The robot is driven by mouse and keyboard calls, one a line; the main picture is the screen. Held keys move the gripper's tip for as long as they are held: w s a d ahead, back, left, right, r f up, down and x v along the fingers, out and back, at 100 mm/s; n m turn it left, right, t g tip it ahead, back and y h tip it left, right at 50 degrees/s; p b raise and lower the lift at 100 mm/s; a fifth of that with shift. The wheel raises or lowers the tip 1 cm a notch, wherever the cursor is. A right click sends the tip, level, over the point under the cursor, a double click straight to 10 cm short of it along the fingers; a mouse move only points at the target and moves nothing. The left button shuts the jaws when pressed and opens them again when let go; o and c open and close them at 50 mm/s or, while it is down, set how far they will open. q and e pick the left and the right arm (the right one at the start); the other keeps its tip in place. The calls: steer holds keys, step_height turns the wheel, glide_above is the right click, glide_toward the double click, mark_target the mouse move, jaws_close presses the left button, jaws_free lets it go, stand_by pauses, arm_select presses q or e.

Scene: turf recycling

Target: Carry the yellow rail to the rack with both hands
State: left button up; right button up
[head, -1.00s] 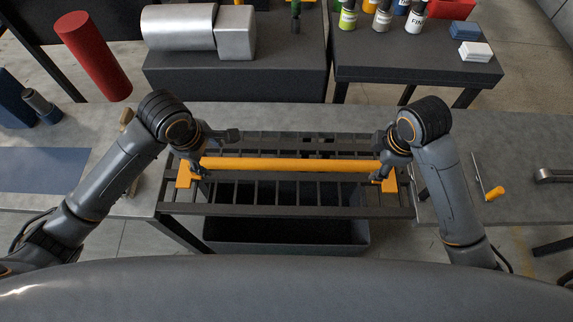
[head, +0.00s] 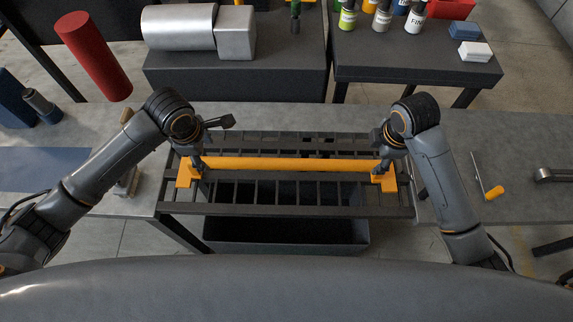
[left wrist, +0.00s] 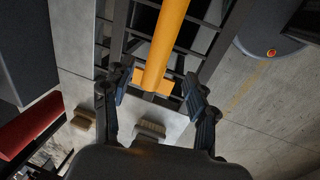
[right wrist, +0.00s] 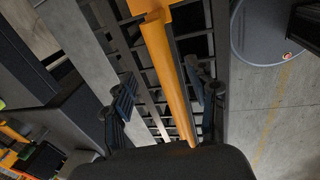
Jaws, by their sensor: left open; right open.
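The yellow rail (head: 290,164) lies level across a dark slatted rack (head: 290,211), with a flat yellow foot at each end. My left gripper (head: 198,166) is over the rail's left end, and my right gripper (head: 381,168) is over its right end. In the left wrist view the open fingers (left wrist: 158,101) stand on either side of the rail (left wrist: 168,35), near its end foot. In the right wrist view the open fingers (right wrist: 164,94) straddle the rail (right wrist: 164,65). Whether any finger touches the rail is unclear.
A dark bin (head: 285,236) stands under the slats. A crank with a yellow handle (head: 494,192) is right of the rack. A blue mat (head: 40,170) lies on the left bench. A red cylinder (head: 93,56) and metal cylinder (head: 178,27) are behind.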

mark_target(212, 160)
arm_select(q)
steer(key=f, duration=0.3)
steer(key=w+f, duration=0.1)
steer(key=f, duration=0.2)
steer(key=w+f, duration=0.1)
steer(key=f, duration=0.1)
steer(key=shift+f, duration=0.4)
arm_select(e)
steer(key=f, duration=0.3)
steer(key=w+f, duration=0.1)
steer(key=f, duration=0.5)
steer(key=shift+w, duration=0.4)
arm_select(q)
steer(key=shift+s, duration=0.1)
jaws_close()
arm_select(e)
jaws_close()
arm_select(q)
steer(key=shift+r, duration=0.1)
arm_select(e)
steer(key=shift+r, duration=0.15)
